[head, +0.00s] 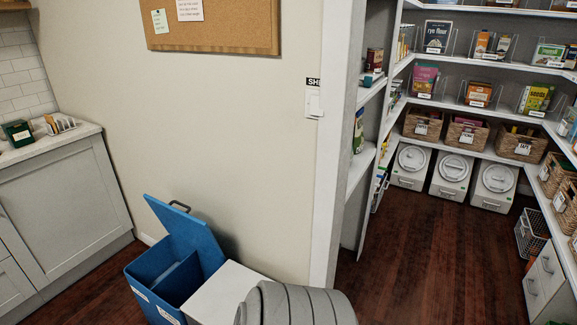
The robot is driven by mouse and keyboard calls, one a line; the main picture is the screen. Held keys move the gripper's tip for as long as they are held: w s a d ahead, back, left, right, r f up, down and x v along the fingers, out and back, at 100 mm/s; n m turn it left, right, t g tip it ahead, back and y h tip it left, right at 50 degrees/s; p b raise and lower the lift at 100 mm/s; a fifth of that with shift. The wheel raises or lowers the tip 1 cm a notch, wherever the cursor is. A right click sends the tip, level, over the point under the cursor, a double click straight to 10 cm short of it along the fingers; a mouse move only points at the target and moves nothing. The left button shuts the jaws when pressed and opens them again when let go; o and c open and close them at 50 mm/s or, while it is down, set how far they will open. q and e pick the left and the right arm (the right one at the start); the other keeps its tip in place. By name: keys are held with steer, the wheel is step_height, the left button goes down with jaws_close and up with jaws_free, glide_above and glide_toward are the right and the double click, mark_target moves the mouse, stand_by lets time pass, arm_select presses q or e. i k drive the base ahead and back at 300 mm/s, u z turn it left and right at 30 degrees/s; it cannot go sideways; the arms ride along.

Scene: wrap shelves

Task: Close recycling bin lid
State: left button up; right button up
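The blue recycling bin (139,274) stands on the floor at the lower middle of the head view, against the cream wall. Its blue lid (184,229) is open, raised and tilted back, with a dark handle (180,206) at its upper edge. A divider shows inside the bin. Neither of my grippers is in view.
Beside the bin stands a white box-shaped surface (228,289), with a grey ribbed round thing (296,305) in front. A grey cabinet (62,213) stands at left. A doorway at right opens to a pantry with shelves (485,95), baskets and white bins. Wooden floor (412,240) there is clear.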

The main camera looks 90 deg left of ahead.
mark_target(196, 232)
steer(key=u, duration=0.9)
steer(key=i, duration=2.65)
steer(key=u, duration=4)
steer(key=i, duration=0.95)
steer(key=u, duration=0.95)
steer(key=k, duration=1.2)
steer(key=u, duration=0.95)
steer(key=i, duration=0.95)
steer(key=z, duration=0.1)
